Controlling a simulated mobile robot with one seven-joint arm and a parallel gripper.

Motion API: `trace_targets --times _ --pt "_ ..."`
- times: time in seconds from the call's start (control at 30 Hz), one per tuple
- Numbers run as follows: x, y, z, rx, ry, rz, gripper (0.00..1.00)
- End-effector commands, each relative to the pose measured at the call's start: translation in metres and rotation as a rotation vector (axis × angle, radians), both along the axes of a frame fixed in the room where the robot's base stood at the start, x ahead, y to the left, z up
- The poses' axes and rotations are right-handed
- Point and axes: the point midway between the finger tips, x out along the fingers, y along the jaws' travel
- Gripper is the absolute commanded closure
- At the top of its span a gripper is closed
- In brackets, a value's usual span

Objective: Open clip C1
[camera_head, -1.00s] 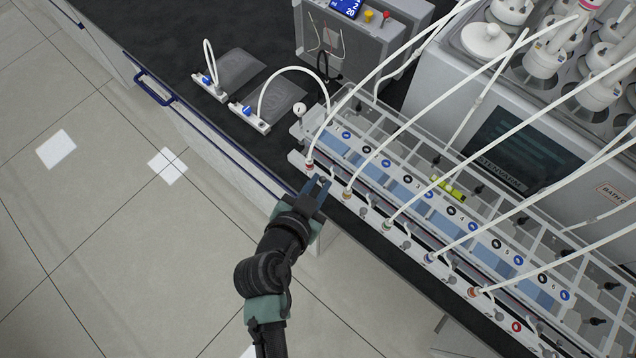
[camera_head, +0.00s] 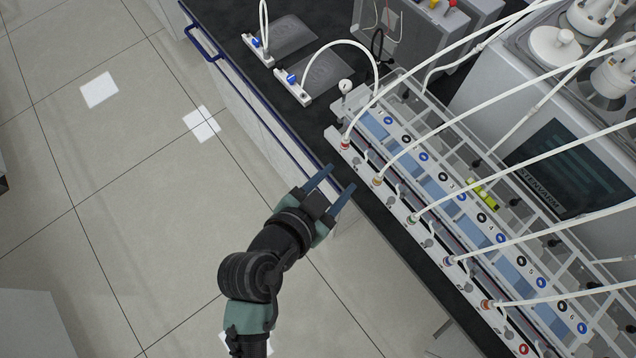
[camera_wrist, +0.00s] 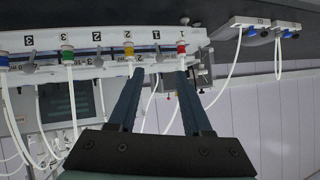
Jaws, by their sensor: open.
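Two small white clips with blue levers lie on the dark bench at the upper middle of the head view. The nearer clip (camera_head: 292,86) and the farther clip (camera_head: 257,47) each carry a white looped tube and sit by a flat grey bag. Both also show at the top right of the wrist view, the larger one (camera_wrist: 250,24) with a small label I cannot read surely, so I cannot tell which is C1. My gripper (camera_head: 335,183) is open and empty, off the bench's front edge, below and right of the clips. Its spread fingers also show in the wrist view (camera_wrist: 160,74).
A long numbered panel (camera_head: 436,205) with coloured ports and white tubes lies right of my gripper. Long tubes arch above it.

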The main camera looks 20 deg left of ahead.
Motion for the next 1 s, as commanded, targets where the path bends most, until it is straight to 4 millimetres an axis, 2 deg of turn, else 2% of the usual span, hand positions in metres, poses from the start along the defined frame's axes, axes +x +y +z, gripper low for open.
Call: trace_targets --times 0.03,0.2,0.4,1.0 --pt "-0.01 0.004 0.003 0.002 0.001 0.002 0.51" --pt "-0.034 0.011 0.02 0.002 0.0 0.001 0.51" --pt "-0.051 0.017 0.031 0.001 0.001 0.001 0.51" --pt "-0.053 0.017 0.034 0.0 -0.001 0.0 0.51"
